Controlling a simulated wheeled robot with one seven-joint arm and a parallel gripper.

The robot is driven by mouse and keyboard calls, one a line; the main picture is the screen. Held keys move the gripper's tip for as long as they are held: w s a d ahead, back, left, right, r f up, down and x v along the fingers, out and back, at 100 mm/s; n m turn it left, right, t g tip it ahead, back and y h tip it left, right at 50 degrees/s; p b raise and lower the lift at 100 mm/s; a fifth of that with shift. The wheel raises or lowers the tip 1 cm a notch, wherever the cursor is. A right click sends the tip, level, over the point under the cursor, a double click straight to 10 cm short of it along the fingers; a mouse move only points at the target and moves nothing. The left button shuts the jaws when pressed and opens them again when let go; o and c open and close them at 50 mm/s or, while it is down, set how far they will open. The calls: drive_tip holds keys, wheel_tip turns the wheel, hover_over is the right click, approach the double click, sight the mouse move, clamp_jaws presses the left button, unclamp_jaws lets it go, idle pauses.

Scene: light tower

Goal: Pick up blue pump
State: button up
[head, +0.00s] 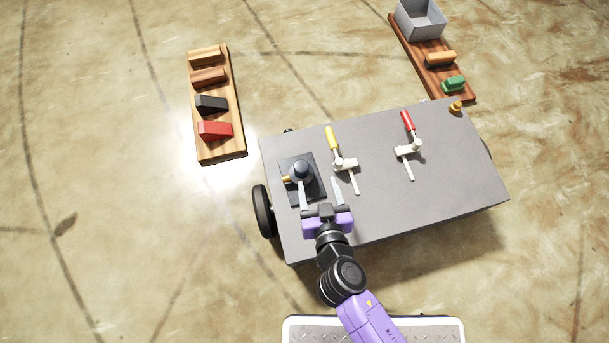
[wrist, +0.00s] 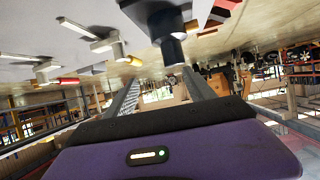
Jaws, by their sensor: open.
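The blue pump (head: 300,169) is a dark blue-grey upright cylinder on a dark square base at the left end of the grey cart top (head: 450,185). A small yellow part sticks out at its left. My gripper (head: 319,187) is open, with its two pale fingers pointing at the pump from the near side and nothing between them. In the upside-down wrist view, the pump (wrist: 170,38) hangs just beyond the fingertips, closer to the right finger. The gripper (wrist: 160,75) is apart from it there.
White valve fittings with a yellow handle (head: 331,139) and a red handle (head: 408,123) stand right of the pump. A small orange knob (head: 455,107) is at the cart's far right corner. Wooden boards with blocks lie on the floor at left (head: 221,151) and right (head: 408,52).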

sight(304, 173)
drive_tip(key=shift+t, duration=0.3)
drive_tip(key=w+a+f+b, duration=0.2)
drive_tip(key=w+a+f, duration=0.1)
drive_tip(key=shift+w+a, duration=0.1)
drive_tip(key=shift+w, duration=0.2)
drive_tip(key=b+x, duration=0.1)
drive_tip(key=x, duration=0.2)
drive_tip(key=b+x, duration=0.1)
drive_tip(key=x, duration=0.3)
drive_tip(key=shift+w+a+f, duration=0.1)
drive_tip(key=shift+a, duration=0.2)
clamp_jaws()
drive_tip(key=shift+r, duration=0.2)
